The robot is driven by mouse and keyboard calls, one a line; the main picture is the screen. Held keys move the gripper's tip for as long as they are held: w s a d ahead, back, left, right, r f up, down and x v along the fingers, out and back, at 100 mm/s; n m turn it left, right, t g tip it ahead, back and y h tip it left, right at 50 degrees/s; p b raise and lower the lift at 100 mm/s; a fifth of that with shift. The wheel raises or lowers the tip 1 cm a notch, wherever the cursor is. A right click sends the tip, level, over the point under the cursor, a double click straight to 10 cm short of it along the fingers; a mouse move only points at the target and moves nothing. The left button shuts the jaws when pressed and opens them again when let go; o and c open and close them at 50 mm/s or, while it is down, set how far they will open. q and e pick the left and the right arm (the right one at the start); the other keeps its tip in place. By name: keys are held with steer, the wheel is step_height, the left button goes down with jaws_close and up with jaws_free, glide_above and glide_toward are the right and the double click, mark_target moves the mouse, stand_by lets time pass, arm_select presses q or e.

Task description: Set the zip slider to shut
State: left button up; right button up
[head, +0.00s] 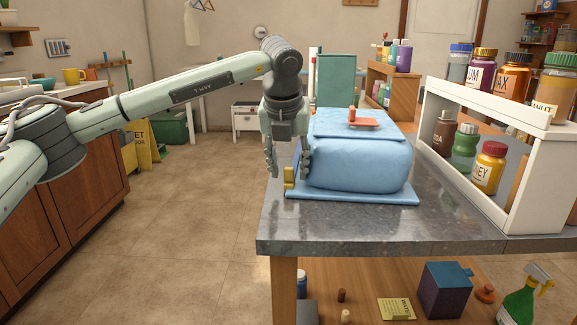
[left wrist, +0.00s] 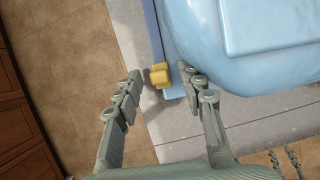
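The blue bag (head: 360,165) sits on a flat blue base strip at the near left part of the grey counter. The yellow zip slider (head: 288,178) is at the bag's lower left edge, at the end of a blue strip; it also shows in the left wrist view (left wrist: 160,76). My left gripper (head: 288,168) points down over it with its fingers apart. In the left wrist view the slider lies between the two fingertips (left wrist: 163,80), with a gap visible on the left side. Contact on the right side is unclear. My right gripper is not in the head view.
A reddish block (head: 362,120) lies on top of the bag. A white shelf (head: 508,190) with several jars stands to the right on the counter (head: 330,230). The counter's left edge is close to my left gripper. Open floor (head: 190,220) lies to the left.

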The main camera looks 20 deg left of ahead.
arm_select(q)
steer(key=v, duration=1.2)
steer(key=shift+w, duration=0.1)
